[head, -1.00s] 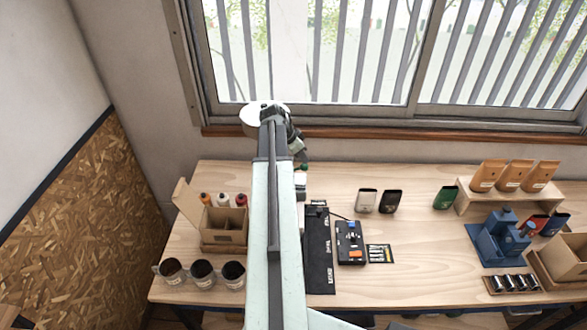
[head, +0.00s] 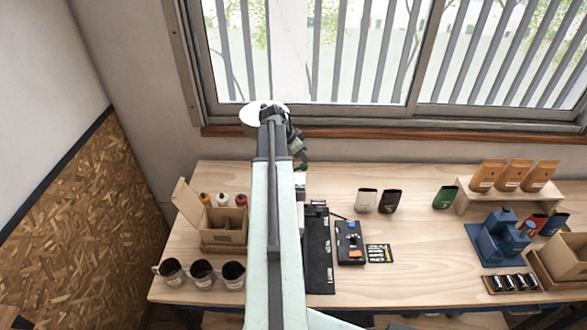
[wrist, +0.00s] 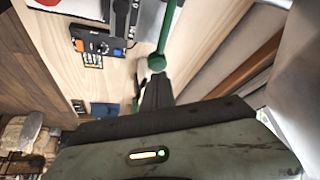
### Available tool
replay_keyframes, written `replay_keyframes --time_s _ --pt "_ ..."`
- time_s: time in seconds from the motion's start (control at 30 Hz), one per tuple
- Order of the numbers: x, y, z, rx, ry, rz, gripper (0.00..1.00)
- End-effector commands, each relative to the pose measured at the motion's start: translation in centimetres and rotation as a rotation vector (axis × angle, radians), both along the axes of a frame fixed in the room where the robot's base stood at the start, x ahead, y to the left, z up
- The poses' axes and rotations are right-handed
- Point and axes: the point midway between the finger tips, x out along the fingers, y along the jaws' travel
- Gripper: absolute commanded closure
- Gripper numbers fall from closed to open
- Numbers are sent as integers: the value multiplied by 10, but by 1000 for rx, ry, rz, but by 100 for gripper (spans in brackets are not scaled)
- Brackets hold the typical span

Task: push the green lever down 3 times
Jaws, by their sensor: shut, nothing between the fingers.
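The green lever shows in the wrist view as a green rod (wrist: 169,28) ending in a round green knob (wrist: 157,62). In the head view only a small green part (head: 303,167) of it shows beside the end of my arm. My gripper (wrist: 155,88) is shut and empty, its dark tips close to the knob. I cannot tell whether they touch it. In the head view my gripper (head: 299,153) is small and partly hidden behind my arm. My arm also hides most of the lever's base.
A black mat (head: 318,262) and a control box (head: 350,255) lie right of my arm. A divided carton (head: 222,240) and several cups stand left. Bags, a blue machine (head: 500,240) and a small wooden shelf (head: 465,204) stand farther right. The window wall is close behind.

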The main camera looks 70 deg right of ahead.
Motion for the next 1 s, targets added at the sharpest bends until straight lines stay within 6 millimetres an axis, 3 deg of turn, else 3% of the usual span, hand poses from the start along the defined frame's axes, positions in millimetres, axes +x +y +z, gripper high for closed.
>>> replay_keyframes --time_s 1.0 --pt "2 1 -30 1 -1 2 100"
